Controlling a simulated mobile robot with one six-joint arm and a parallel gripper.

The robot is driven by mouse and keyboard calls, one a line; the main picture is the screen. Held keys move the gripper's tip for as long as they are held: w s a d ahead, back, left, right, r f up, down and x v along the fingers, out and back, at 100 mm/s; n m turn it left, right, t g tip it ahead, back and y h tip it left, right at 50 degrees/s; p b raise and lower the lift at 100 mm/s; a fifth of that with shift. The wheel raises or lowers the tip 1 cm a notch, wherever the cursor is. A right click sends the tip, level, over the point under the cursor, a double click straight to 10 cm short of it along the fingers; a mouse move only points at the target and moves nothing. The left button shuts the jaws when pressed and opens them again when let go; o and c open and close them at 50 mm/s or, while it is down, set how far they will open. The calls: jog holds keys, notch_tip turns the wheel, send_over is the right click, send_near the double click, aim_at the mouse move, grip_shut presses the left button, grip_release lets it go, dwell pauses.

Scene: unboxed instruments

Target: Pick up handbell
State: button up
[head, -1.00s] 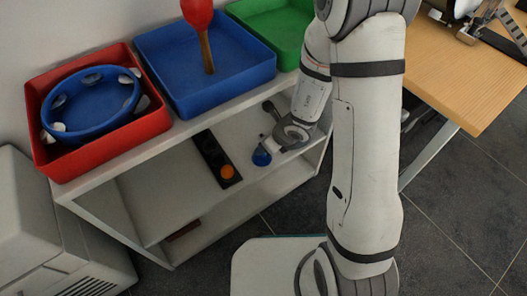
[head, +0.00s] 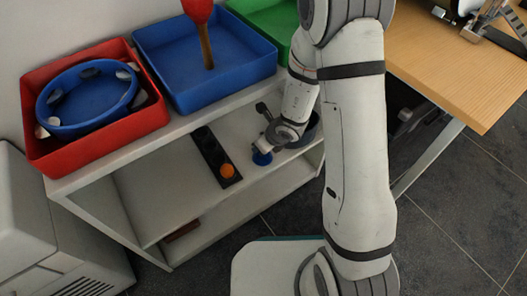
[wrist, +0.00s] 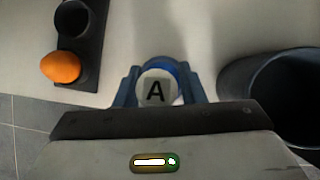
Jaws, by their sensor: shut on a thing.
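The handbell (head: 262,158) is blue and sits on the white middle shelf, under the end of my arm. In the wrist view the handbell (wrist: 157,91) shows from above, with a pale top marked with a black letter A and a blue rim behind it. My gripper (wrist: 158,84) has its two blue fingers shut on it, one on each side. In the head view my gripper (head: 267,147) reaches into the shelf unit and partly hides the bell. I cannot tell whether the bell touches the shelf.
A black holder (head: 209,150) with an orange egg-shaped thing (head: 227,171) lies to the left. A dark round container (wrist: 285,90) stands close on the right. Above are a red tray (head: 150,122) with a blue tambourine (head: 88,97), a blue tray (head: 240,75) with a red maraca, and a green tray (head: 265,18).

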jog(key=shift+f, duration=0.1)
jog(key=c, duration=0.4)
